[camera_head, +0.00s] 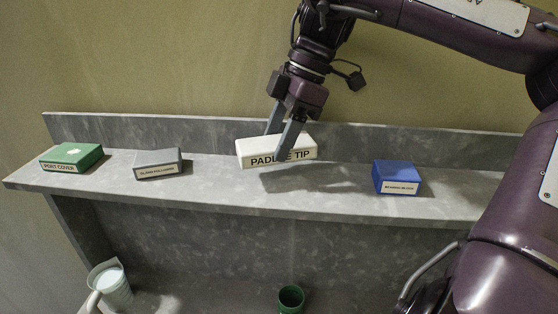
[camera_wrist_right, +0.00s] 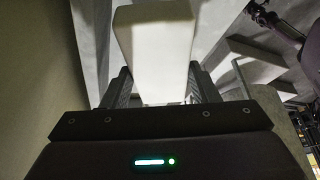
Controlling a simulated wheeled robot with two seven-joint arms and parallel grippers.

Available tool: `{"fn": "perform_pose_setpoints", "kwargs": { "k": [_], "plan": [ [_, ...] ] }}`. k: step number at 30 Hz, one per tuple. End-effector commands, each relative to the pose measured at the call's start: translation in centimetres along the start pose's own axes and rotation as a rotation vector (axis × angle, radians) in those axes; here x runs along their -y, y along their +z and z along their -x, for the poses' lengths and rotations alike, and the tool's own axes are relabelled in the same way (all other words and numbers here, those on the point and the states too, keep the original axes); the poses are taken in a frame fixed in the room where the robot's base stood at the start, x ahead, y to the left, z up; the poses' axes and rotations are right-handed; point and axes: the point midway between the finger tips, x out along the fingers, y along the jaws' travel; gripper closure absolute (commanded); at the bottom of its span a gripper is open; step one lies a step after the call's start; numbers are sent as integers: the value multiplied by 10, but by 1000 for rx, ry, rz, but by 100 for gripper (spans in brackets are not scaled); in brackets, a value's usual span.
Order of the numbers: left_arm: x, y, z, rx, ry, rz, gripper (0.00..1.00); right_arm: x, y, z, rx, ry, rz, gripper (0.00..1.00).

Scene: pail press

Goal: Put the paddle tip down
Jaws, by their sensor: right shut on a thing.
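The paddle tip is a white box (camera_head: 270,151) with the label "PADDLE TIP" on its front. My right gripper (camera_head: 279,141) is shut on it, one finger in front of the box and one behind. The box appears held a little above the grey shelf (camera_head: 225,195), with a shadow on the shelf below and to its right. In the right wrist view the white box (camera_wrist_right: 155,50) sits between the two fingers (camera_wrist_right: 162,88). My left gripper is not in view.
On the shelf stand a green box (camera_head: 71,156) and a grey box (camera_head: 160,163) at the left, and a blue box (camera_head: 397,177) at the right. Shelf space is clear between grey and blue boxes. Below are a pale pail (camera_head: 112,287) and a green cup (camera_head: 291,299).

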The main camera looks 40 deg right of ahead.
Motion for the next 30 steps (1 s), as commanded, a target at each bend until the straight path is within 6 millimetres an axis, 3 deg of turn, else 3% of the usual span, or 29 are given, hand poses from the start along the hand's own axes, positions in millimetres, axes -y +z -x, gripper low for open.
{"fn": "perform_pose_setpoints", "kwargs": {
  "k": [3, 10, 21, 22, 24, 30],
  "plan": [
    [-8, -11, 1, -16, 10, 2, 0, 0, 2, -7, -1, 1, 2, 76],
    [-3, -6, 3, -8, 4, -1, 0, 0, 14, -35, -3, 0, 1, 76],
    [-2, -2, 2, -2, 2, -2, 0, 0, 16, -41, 0, 2, 1, 76],
    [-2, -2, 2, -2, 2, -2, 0, 0, 17, -41, 1, 1, 1, 43],
    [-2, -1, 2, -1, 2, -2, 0, 0, 17, -41, 1, 1, 1, 37],
    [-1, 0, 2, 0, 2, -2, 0, 0, 16, -41, 0, 1, 1, 37]
  ]
}}
